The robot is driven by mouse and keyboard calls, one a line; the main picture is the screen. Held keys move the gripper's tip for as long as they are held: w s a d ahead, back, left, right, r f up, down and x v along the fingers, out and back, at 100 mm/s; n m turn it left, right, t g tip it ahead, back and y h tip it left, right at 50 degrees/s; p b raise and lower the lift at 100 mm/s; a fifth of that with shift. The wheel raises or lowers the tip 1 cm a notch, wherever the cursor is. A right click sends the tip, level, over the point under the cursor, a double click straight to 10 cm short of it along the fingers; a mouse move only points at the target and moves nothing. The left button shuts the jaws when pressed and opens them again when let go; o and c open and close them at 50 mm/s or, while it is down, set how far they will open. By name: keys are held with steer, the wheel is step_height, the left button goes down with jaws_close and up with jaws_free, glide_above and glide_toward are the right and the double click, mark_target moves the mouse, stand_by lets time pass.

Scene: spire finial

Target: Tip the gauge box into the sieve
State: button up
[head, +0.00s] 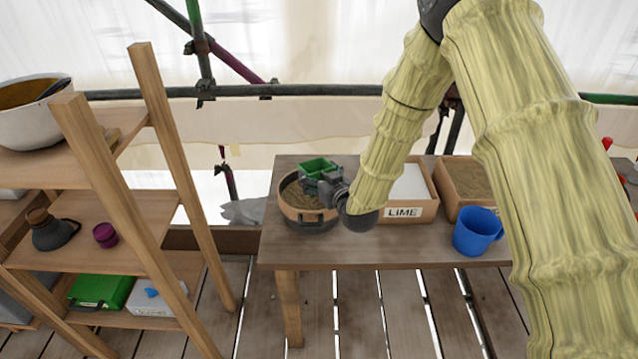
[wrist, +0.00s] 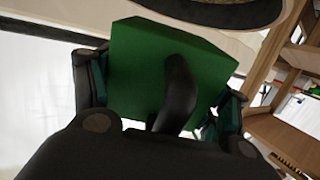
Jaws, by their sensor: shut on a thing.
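The green gauge box (head: 318,167) is in my gripper (head: 328,186), above the round wooden sieve (head: 308,218) at the left of the table. In the head view its open top shows green inner walls; I cannot make out any contents. In the wrist view the gauge box (wrist: 140,70) fills the middle, with its dark handle (wrist: 178,95) towards me and my gripper's fingers at both sides. The sieve's tan inside shows partly in the head view; my gripper and the box hide the rest. A dark round rim, seemingly the sieve (wrist: 235,12), crosses the top of the wrist view.
The wooden table (head: 385,255) also bears a bin marked LIME (head: 405,212), a bin of brown grains (head: 470,182) and a blue mug (head: 477,232). A wooden shelf (head: 130,215) stands at the left. Scaffold poles (head: 290,90) run behind the table.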

steer(key=shift+w+r+t+y+b, duration=0.15)
steer(key=shift+t+y+b, duration=0.4)
steer(key=shift+b, duration=0.95)
steer(key=shift+a+r+t+b, duration=0.1)
steer(key=shift+r+t+b, duration=0.15)
steer(key=shift+t+b, duration=0.3)
steer(key=shift+r, duration=0.1)
